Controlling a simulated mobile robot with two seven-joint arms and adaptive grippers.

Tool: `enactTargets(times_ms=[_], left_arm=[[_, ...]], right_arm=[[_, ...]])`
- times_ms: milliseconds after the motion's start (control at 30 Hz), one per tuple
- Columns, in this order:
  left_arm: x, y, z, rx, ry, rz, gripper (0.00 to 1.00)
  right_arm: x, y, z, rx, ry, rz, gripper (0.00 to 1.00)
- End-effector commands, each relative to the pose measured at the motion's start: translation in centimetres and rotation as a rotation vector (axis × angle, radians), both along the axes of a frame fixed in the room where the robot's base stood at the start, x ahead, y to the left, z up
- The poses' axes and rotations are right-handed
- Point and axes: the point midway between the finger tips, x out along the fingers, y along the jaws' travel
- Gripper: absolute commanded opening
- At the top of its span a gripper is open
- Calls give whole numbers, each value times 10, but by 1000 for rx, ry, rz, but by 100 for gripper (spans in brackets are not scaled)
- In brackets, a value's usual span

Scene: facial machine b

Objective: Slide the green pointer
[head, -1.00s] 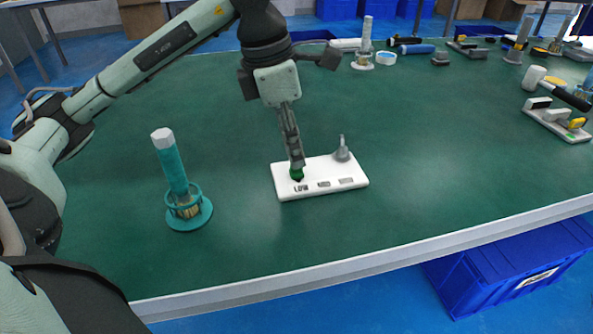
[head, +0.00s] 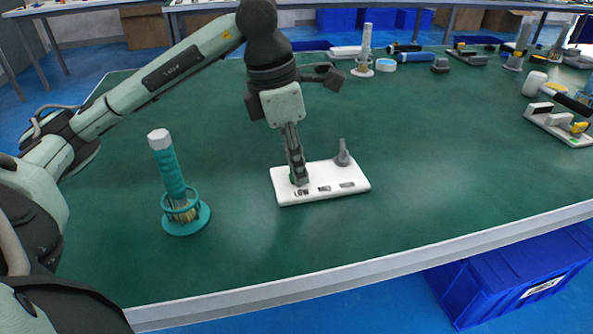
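A white panel (head: 328,194) lies on the green table, with a row of grey labels along its front; the left one read LOW a second ago and is now partly covered. A grey knob (head: 343,154) stands at its back right. My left gripper (head: 299,181) points down onto the panel's left part, its tips at or just above the surface behind the left label. The green pointer is hidden behind the fingers. The fingers show edge-on as one narrow dark shape, so I cannot see whether they are closed on it. My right gripper is not in view.
A teal holder with a white-tipped stick (head: 181,210) stands left of the panel, under my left arm. Another panel (head: 562,126) lies far right. The table right of the panel is clear.

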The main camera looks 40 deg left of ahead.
Motion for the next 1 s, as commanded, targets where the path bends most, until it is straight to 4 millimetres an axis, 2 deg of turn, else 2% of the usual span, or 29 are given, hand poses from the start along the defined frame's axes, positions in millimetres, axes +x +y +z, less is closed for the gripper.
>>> enactTargets(times_ms=[67, 367, 1000], left_arm=[[0, 0, 0, 0, 0, 0, 0], [2, -2, 1, -1, -1, 0, 0], [22, -19, 1, -2, -1, -1, 0]], right_arm=[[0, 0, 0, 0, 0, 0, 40], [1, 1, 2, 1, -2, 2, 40], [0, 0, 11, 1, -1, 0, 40]])
